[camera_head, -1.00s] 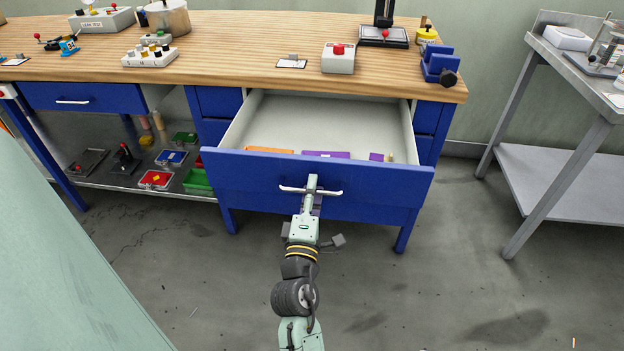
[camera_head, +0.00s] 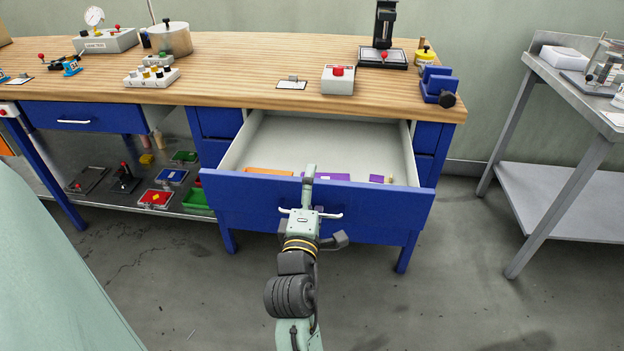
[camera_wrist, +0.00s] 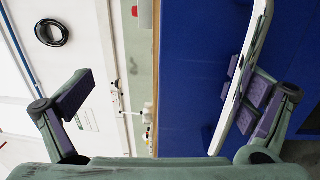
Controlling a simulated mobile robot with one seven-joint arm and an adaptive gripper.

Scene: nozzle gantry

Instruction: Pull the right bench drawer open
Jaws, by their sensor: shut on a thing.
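The right bench drawer (camera_head: 225,202) is a blue front on a pale tray, standing well out from the bench. Its white bar handle (camera_head: 333,215) runs across the front, partly hidden by my gripper (camera_head: 309,185). My gripper is at the handle, with a finger showing up past the drawer's top edge. In the wrist view the handle (camera_wrist: 228,120) lies against the right finger, beside the blue front. The two fingers there look wide apart around my gripper's middle (camera_wrist: 160,85). My gripper is shut on the handle.
An orange item (camera_head: 268,171) and purple items (camera_head: 326,177) lie in the drawer. The wooden bench top (camera_head: 225,75) carries several devices. A shelf (camera_head: 125,195) with small trays is at left. A grey side table (camera_head: 560,190) stands at right. The floor in front is clear.

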